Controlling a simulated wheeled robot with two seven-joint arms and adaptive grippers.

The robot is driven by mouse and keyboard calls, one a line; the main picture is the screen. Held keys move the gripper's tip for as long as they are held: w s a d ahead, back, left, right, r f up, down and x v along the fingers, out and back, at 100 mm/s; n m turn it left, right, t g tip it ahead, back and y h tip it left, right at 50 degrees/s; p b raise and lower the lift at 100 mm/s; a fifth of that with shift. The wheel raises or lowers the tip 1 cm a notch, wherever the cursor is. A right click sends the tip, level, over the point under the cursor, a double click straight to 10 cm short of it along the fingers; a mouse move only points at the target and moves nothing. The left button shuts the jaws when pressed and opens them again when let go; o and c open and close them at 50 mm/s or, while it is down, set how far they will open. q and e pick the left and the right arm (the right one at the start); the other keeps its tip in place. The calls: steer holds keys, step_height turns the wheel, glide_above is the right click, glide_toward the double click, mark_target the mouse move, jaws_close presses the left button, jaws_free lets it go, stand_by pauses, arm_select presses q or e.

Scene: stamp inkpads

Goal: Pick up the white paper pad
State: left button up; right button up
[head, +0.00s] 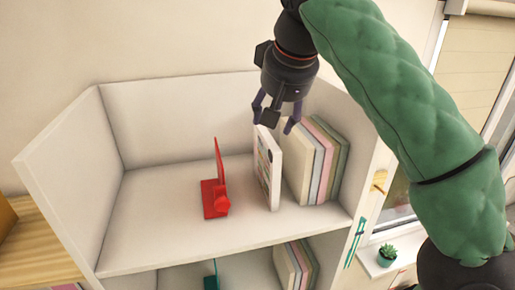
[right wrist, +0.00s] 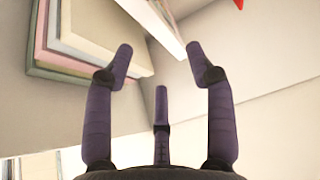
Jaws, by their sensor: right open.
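A white pad (head: 267,168) stands upright on the upper shelf, between the red object and a row of books, with coloured marks on its left face. Its pale edge (right wrist: 153,22) shows in the right wrist view, ahead of the space between the fingers. My right gripper (head: 272,122) is open and empty, pointing down just above the top of the pad. Its fingertips (right wrist: 160,55) are spread wide in the right wrist view. I cannot tell in the head view whether a finger touches the pad. My left gripper is not in view.
Several books (head: 322,163) stand close to the right of the pad. A red bookend-like object (head: 214,194) stands to the left. The left part of the upper shelf (head: 150,225) is clear. The shelf's side and back walls enclose the space.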

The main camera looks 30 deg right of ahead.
mark_target(270, 135)
steer(key=x, duration=0.5)
steer(key=shift+s+f+b, duration=0.1)
steer(key=shift+f+b, duration=0.2)
steer(key=x, duration=0.3)
steer(key=shift+a+f, duration=0.15)
steer(key=shift+f, duration=0.3)
steer(key=shift+w+f, duration=0.25)
steer(key=shift+w, duration=0.15)
steer(key=shift+s, duration=0.2)
steer(key=shift+w+f, duration=0.1)
steer(key=shift+f, duration=0.1)
jaws_close()
